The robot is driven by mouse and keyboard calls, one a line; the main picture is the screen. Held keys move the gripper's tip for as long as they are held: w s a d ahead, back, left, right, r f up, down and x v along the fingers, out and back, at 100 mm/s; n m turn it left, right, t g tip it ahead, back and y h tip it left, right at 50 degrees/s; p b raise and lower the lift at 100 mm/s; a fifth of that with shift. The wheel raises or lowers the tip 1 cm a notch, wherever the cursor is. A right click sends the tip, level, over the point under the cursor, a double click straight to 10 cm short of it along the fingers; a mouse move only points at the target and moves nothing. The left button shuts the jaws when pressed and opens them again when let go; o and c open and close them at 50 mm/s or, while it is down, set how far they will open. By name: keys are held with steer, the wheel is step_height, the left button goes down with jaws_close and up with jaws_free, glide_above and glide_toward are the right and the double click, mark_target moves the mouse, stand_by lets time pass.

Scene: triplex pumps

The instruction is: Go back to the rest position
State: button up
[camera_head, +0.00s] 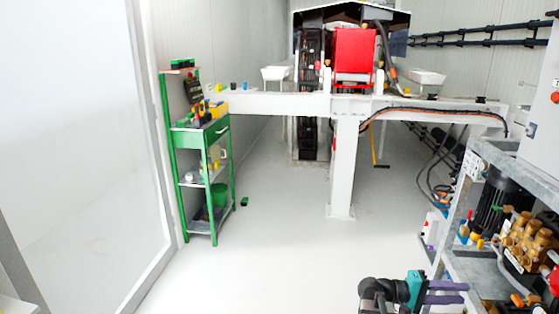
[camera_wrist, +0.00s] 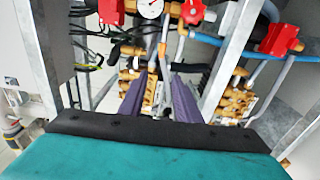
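My gripper (camera_head: 464,292) is at the bottom right of the head view, with a teal body and two purple fingers pointing right toward the pump rack. In the wrist view its fingers (camera_wrist: 161,78) stand apart with a gap between them. Brass pump parts (camera_wrist: 150,92) show through that gap, behind the fingers. I see nothing held. Most of my arm is out of the head view.
A grey metal rack (camera_head: 470,270) with brass pumps (camera_head: 528,243) stands close at the right. A green tool cart (camera_head: 222,131) stands at the left, beside a white wall panel. A white beam frame (camera_head: 342,170) crosses the back. The middle floor (camera_head: 275,255) is clear.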

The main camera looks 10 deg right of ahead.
steer(key=s+a+f+n+t+y+p, duration=0.1)
steer(key=s+a+f+n+y+p, duration=0.15)
steer(key=a+f+p, duration=0.45)
steer(key=s+a+f+n+y+p, duration=0.2)
steer(key=s+a+f+y+p, duration=0.15)
steer(key=a+f, duration=0.75)
steer(key=s+a+f+y, duration=0.3)
steer(key=s+a+f, duration=0.1)
steer(key=a, duration=0.4)
steer(key=s+a+f+m+g+y+p, duration=0.1)
steer(key=s+a+f+y, duration=0.3)
steer(key=a, duration=0.5)
steer(key=s+a+f+y+p, duration=0.1)
steer(key=s+a+f+y, duration=0.3)
steer(key=a, duration=0.4)
steer(key=shift+a+f+m, duration=0.15)
steer(key=shift+f+m, duration=0.2)
steer(key=shift+f, duration=0.3)
